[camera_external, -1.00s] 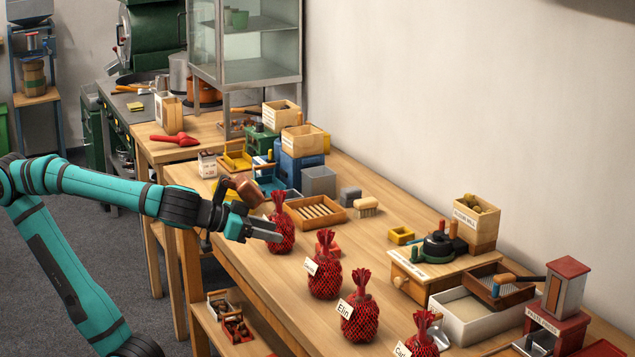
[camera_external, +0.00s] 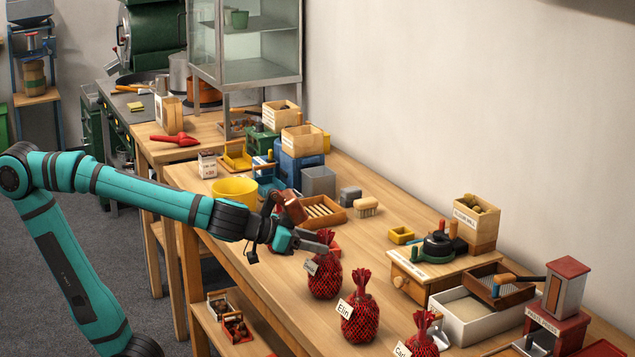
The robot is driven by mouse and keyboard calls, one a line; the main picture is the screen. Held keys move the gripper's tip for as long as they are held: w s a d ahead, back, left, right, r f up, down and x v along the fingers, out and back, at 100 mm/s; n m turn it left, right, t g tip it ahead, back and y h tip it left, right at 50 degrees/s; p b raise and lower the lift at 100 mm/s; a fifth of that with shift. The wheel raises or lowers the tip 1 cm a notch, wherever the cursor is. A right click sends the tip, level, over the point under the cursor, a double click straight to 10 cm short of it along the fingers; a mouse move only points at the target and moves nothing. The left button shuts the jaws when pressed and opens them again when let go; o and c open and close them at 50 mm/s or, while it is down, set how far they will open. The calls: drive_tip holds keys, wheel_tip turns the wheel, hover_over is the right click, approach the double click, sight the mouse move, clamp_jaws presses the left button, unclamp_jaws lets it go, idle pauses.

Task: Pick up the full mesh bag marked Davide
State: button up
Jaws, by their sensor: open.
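Several full red mesh bags with tied tops stand in a row along the table's front edge. One bag (camera_external: 325,281) has a small white tag at its left whose writing is too small to read. The bag (camera_external: 360,322) in front of it is tagged Elin. Another bag (camera_external: 423,343) at the bottom edge has a partly legible tag, "Carl". A further bag is mostly hidden behind my gripper. No tag reads clearly as Davide. My gripper (camera_external: 318,243) is open, its fingers at the tied top of the bag with the unreadable tag; I cannot tell whether they touch.
A yellow bucket (camera_external: 235,190) stands behind my forearm. A wooden stand with a green-handled tool (camera_external: 432,262) and a white tray (camera_external: 470,318) are to the right.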

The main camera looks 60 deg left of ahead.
sight(332, 254)
drive_tip(key=shift+x, duration=2.65)
drive_tip(key=shift+a, duration=0.2)
clamp_jaws()
